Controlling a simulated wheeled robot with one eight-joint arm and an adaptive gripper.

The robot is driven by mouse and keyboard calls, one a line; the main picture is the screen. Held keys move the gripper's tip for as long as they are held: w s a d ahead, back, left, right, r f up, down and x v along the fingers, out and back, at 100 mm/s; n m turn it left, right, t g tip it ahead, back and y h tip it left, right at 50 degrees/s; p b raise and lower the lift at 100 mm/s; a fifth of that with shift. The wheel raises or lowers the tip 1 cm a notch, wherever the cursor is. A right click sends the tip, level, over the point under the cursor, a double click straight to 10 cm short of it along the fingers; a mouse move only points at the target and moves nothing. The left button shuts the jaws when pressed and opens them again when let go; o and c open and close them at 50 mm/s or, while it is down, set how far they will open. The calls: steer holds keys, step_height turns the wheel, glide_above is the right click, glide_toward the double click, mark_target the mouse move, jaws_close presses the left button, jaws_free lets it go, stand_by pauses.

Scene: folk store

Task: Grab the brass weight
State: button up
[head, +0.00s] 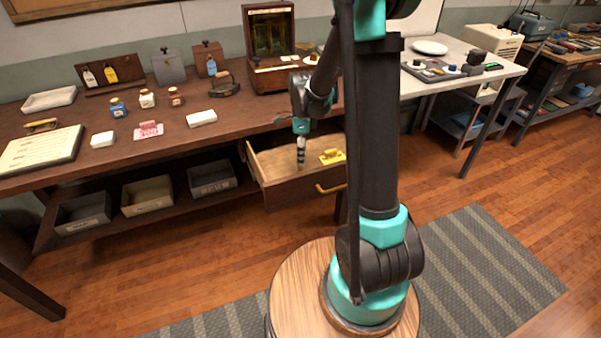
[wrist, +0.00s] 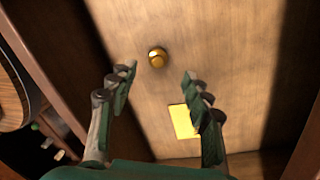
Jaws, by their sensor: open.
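The brass weight (wrist: 157,57) is a small round golden piece on the wooden floor of the open drawer (head: 295,190). In the wrist view it lies just beyond my fingertips, roughly centred between them. My gripper (wrist: 160,84) is open and empty, its two fingers spread to either side. I cannot make out the weight in the head view. The height of my fingertips above the drawer floor is hard to judge.
A yellow item (head: 331,156) lies in the drawer; in the wrist view, the yellow item (wrist: 185,121) is close to my right finger. The drawer walls surround my gripper. The dark table (head: 225,125) and an open wooden box (head: 270,80) stand above and behind it.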

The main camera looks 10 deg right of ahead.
steer(key=shift+s+a+f, duration=0.1)
steer(key=shift+s+f, duration=0.05)
steer(key=shift+f, duration=0.75)
steer(key=shift+s+a+f, duration=0.1)
steer(key=shift+s+f, duration=0.05)
steer(key=shift+f, duration=0.8)
steer(key=shift+s+a+f, duration=0.1)
steer(key=shift+s+f, duration=0.05)
steer(key=shift+f, duration=0.75)
steer(key=shift+c, duration=0.2)
jaws_close()
